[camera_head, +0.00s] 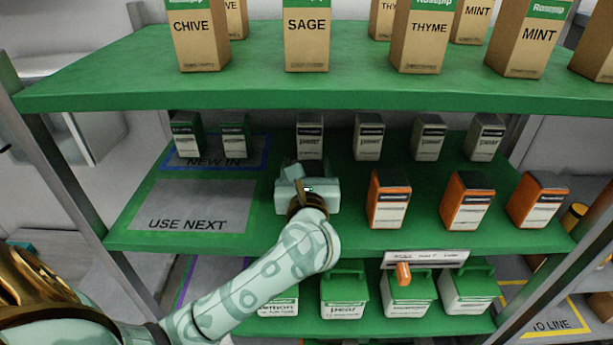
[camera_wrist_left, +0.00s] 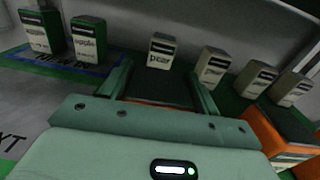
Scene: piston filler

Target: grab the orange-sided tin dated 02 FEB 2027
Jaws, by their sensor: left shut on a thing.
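My left gripper (camera_head: 306,178) reaches in over the middle green shelf. In the left wrist view its two fingers (camera_wrist_left: 160,88) stand on either side of a dark-topped tin (camera_wrist_left: 158,92) with a thin orange edge, and are shut on it. In the head view my gripper hides this tin, and its date cannot be seen. Three other orange-sided tins stand upright to the right: a near one (camera_head: 388,203), a middle one (camera_head: 467,203) and a far right one (camera_head: 537,201). Their dates are too small to read. My right gripper is not in view.
Several pale tins (camera_head: 369,140) line the shelf's back. Two green-sided tins (camera_head: 235,137) stand on the "NEW IN" area at back left. The grey "USE NEXT" mat (camera_head: 200,200) is empty. The upper shelf (camera_head: 300,85) overhangs; green-lidded tubs (camera_head: 345,290) stand below.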

